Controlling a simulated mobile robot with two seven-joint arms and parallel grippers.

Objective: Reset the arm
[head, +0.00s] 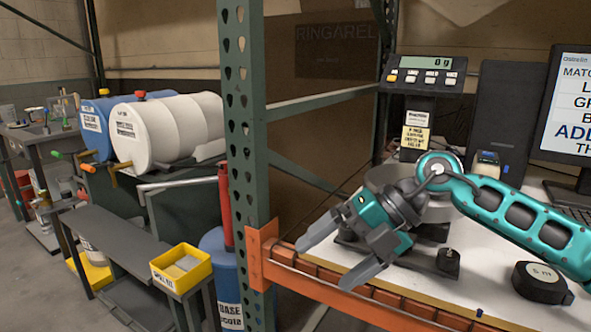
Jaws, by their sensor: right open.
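My right gripper (333,256) shows at the right of the head view, on a teal arm that comes in from the right edge. Its two grey fingers are spread apart and point to the lower left, with nothing between them. It is over the front edge of the white-topped bench (480,290), in front of the scale (400,175). The hand and forearm hide part of the scale's round pan. My left gripper is not in the view.
A green rack upright (243,150) and orange beam (350,285) stand close to the right gripper. A tape measure (541,281), a monitor (566,110) and a scale display (426,74) are at the right. Drums (165,130) and a yellow bin (181,268) are at the left.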

